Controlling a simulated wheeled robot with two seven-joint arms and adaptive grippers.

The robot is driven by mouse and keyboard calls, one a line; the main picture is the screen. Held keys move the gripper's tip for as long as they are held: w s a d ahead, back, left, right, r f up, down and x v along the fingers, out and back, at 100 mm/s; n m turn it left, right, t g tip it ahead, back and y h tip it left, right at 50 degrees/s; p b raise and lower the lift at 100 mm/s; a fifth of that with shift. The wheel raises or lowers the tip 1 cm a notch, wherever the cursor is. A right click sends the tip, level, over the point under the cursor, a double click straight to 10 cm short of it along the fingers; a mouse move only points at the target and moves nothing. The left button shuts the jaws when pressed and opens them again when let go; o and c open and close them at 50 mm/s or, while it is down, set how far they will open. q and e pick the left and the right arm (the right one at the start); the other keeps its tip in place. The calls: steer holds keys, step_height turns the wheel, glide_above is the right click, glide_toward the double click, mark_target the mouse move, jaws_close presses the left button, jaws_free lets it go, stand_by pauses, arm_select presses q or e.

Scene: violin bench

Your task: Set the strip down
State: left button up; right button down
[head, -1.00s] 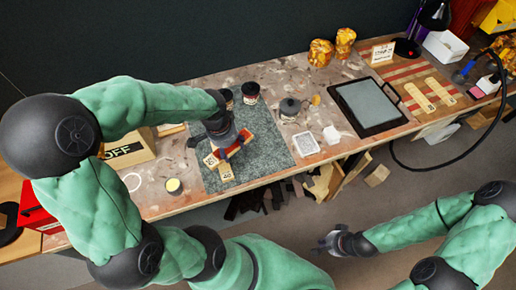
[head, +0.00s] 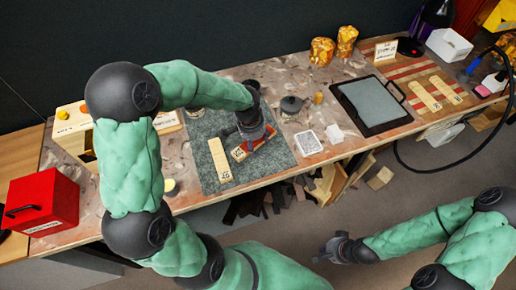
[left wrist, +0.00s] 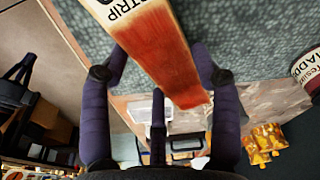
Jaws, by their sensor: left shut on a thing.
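The strip (head: 262,140) has an orange-red end and a pale label end. My left gripper (head: 250,128) is shut on it over the right part of the grey-green mat (head: 206,182). In the left wrist view the strip (left wrist: 165,55) runs between the two fingers (left wrist: 160,72), its red end toward the palm and the mat behind it. Whether it touches the mat is unclear. A pale labelled strip (head: 219,160) lies on the mat to the left. My right gripper (head: 332,248) is empty and looks open, away from the bench, over the floor.
A red box (head: 45,200) and a wooden box (head: 72,135) stand at the left. The mat's front is mostly clear.

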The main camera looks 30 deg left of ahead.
mark_target(258, 151)
arm_select(q)
steer(key=shift+w+d+f, duration=0.15)
steer(key=shift+w+f, duration=0.15)
steer(key=shift+f, duration=0.05)
steer(key=f, duration=0.1)
steer(key=f+b, duration=0.2)
steer(key=shift+w+f, duration=0.25)
steer(key=shift+f, duration=0.15)
steer(key=shift+r, duration=0.1)
steer(key=o, duration=1.2)
steer(key=r+p, duration=0.1)
steer(key=r, duration=0.3)
steer(key=s+r+p, duration=0.1)
steer(key=r+p, duration=0.1)
steer(key=r, duration=0.2)
steer(key=r+p, duration=0.1)
steer(key=r, duration=0.3)
steer(key=shift+s+a+p, duration=0.2)
steer(key=shift+s+p, duration=0.2)
